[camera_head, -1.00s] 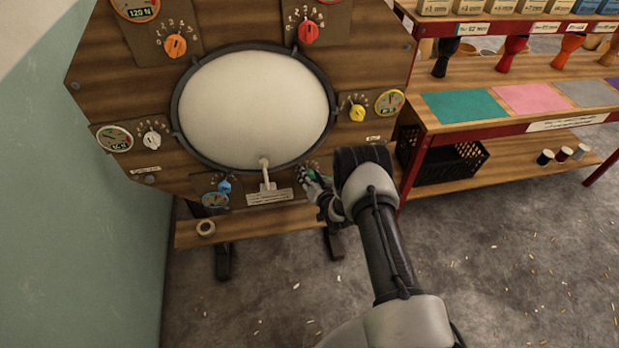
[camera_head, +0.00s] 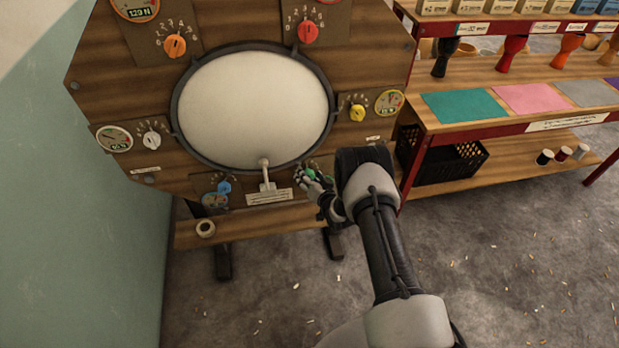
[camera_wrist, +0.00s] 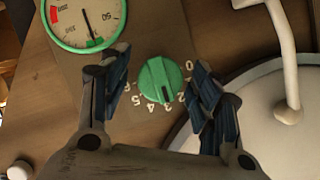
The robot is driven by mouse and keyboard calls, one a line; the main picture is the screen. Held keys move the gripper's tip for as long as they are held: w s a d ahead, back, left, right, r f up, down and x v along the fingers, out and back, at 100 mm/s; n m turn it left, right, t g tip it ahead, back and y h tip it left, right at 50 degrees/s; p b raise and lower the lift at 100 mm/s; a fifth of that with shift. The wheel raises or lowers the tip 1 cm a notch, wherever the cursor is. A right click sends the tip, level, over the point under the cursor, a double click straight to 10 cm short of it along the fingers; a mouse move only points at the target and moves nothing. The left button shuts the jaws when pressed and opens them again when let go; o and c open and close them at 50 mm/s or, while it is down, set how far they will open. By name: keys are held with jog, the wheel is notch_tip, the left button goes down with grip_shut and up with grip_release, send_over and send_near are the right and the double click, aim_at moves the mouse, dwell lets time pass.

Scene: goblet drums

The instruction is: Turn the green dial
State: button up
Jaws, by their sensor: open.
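The green dial (camera_wrist: 161,81) is a round knob with a raised grip bar and a dark pointer line. In the wrist view the pointer lies near the 2 and 3 of a printed number scale. My gripper (camera_wrist: 160,85) is open, with one finger on each side of the dial and a visible gap at least on the left. Contact on the right cannot be told. In the head view the green dial (camera_head: 309,174) is mostly hidden behind my gripper (camera_head: 308,178), at the lower right of the drum panel.
A green-rimmed gauge (camera_wrist: 86,22) is beside the dial. A white lever (camera_head: 266,172) stands at the lower edge of the white drumhead (camera_head: 252,108). Orange (camera_head: 175,46), red (camera_head: 308,31), yellow (camera_head: 357,113), white (camera_head: 152,140) and blue (camera_head: 224,187) dials surround it.

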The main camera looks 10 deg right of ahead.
jog(key=shift+s, duration=0.1)
jog(key=v, duration=1.2)
